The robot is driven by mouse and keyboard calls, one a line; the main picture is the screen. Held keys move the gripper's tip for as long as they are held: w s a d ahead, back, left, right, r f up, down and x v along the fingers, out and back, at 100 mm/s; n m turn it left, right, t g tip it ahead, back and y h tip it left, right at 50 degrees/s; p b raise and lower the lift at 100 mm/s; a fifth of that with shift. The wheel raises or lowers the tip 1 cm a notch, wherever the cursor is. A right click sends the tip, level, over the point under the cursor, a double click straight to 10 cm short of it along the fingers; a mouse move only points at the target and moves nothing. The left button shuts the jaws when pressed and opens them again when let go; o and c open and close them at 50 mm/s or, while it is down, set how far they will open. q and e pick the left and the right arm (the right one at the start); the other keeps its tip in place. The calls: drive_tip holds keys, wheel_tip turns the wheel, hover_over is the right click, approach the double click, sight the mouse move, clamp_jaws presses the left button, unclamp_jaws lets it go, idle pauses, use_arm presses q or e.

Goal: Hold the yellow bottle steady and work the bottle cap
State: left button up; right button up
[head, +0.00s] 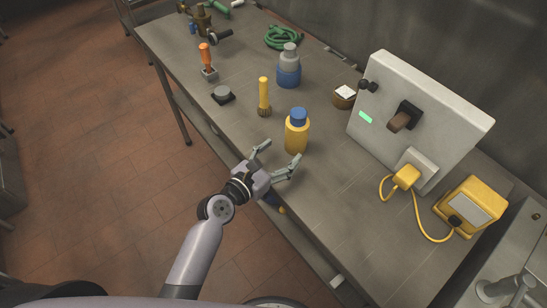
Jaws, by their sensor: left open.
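The yellow bottle (296,138) stands upright on the metal bench, near its front edge. Its blue bottle cap (298,116) sits on top. My left gripper (279,158) is open, just on the near side of the bottle, with its fingers spread toward it. The fingers look apart from the bottle, and nothing is between them. My right gripper is not in view.
A yellow-handled brush (264,97) stands left of the bottle, with a grey-and-blue bottle (289,68) behind. A grey switch box (422,118) with a yellow plug and cord (417,213) stands right. Bare bench (325,190) lies right of the gripper.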

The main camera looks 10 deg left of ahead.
sight(289, 146)
use_arm(q)
drive_tip(key=x, duration=0.7)
drive_tip(key=c, duration=1.5)
drive_tip(key=shift+c, duration=0.2)
drive_tip(key=shift+s+f, duration=0.1)
drive_tip(key=shift+f, duration=0.05)
idle(0.8)
